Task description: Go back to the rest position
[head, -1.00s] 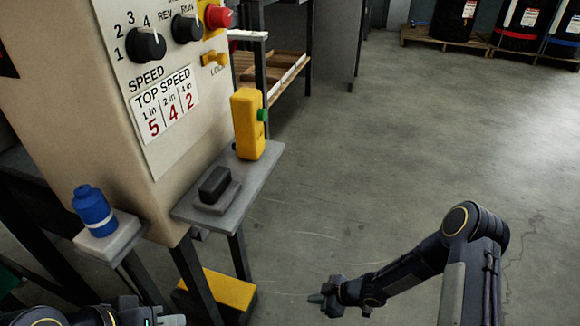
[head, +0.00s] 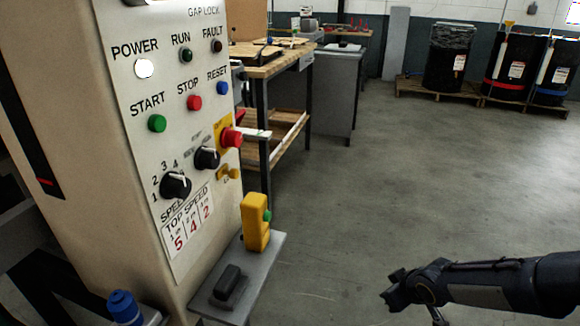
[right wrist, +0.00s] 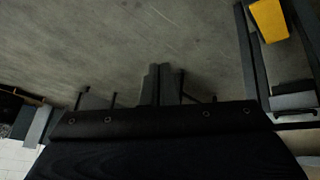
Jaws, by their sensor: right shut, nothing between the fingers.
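My right gripper (head: 394,292) is at the lower right of the head view, with its forearm coming in from the right edge. It hangs over bare floor, apart from the machine. In the right wrist view its fingers (right wrist: 166,85) are together with nothing between them. My left gripper is not in the head view. The beige machine's control panel (head: 150,105) stands at the left, its POWER lamp (head: 144,68) lit white.
A grey shelf (head: 262,280) on the machine holds a yellow box with a green button (head: 255,222) and a black block (head: 229,282). A blue bottle (head: 124,307) is at lower left. Drums (head: 450,58) stand at the back right. The middle floor is clear.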

